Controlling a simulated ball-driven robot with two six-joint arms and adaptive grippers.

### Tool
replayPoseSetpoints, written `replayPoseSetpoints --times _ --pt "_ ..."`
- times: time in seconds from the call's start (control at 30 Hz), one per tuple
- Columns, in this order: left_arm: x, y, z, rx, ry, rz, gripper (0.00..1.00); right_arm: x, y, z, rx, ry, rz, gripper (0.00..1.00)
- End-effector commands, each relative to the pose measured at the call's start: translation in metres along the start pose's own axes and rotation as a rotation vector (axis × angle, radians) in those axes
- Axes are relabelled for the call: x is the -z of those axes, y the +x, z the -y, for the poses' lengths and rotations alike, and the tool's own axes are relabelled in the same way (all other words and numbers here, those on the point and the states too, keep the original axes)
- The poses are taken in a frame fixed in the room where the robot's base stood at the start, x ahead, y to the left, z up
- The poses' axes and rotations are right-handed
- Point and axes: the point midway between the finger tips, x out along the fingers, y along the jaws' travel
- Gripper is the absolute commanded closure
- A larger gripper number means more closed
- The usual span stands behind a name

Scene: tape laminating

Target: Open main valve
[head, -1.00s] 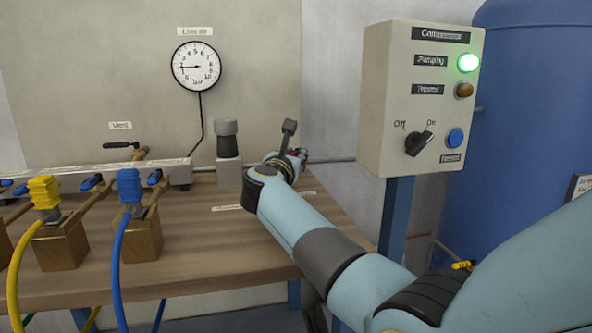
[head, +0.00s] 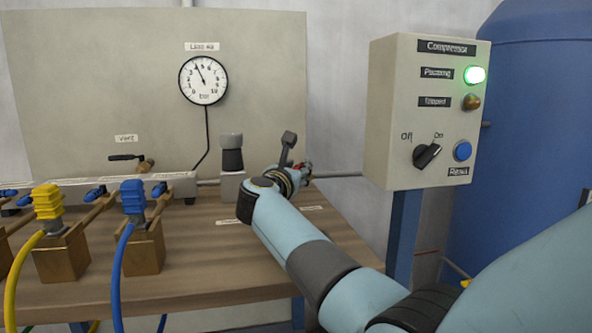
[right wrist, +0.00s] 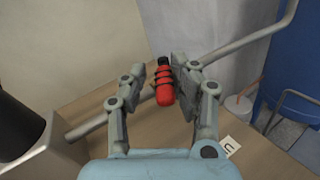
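The main valve's red, black-ribbed handle (right wrist: 165,92) shows in the right wrist view beside the grey pipe (right wrist: 90,126). My right gripper (right wrist: 168,80) is around it, with one finger on each side. The handle lies close to the right finger. In the head view my right gripper (head: 297,170) is at the pipe, right of the regulator, and mostly hides the valve. The line gauge (head: 203,80) needle points up and left. My left gripper is out of view.
The grey compressor box (head: 395,100) has a lit green lamp (head: 475,75) and a dark knob (head: 426,155) turned toward On. The regulator (head: 232,160) stands left of my gripper. A manifold with blue handles, blocks and yellow and blue hoses fills the bench's left side.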

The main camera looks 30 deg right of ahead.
Motion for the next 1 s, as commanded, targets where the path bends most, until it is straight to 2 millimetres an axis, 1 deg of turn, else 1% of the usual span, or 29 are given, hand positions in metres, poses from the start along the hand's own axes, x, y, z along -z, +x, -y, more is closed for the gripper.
replayPoseSetpoints --times 0.03,0.27,0.37,0.47,0.6,0.7,0.83,1.0 --pt "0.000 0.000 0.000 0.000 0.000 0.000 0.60 0.003 -0.001 0.003 0.007 -0.004 -0.004 0.61" --pt "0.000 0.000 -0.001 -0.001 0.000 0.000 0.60 0.003 -0.001 0.002 0.005 -0.003 -0.003 0.61" --pt "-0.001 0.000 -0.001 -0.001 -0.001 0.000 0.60 0.003 -0.005 0.002 0.004 -0.002 -0.003 0.61" --pt "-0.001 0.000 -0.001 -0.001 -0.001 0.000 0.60 0.004 -0.018 0.002 0.003 -0.001 -0.005 0.61" --pt "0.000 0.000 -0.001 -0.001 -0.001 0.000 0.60 0.004 -0.044 0.002 0.004 -0.001 -0.006 0.61" --pt "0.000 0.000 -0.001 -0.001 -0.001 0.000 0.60 0.003 -0.060 0.003 0.005 -0.001 -0.005 0.61" --pt "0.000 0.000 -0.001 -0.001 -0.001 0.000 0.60 0.003 -0.073 0.003 0.006 -0.002 -0.004 0.61" --pt "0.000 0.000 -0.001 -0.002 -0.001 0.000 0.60 0.002 -0.076 0.003 0.006 -0.003 -0.002 0.61"
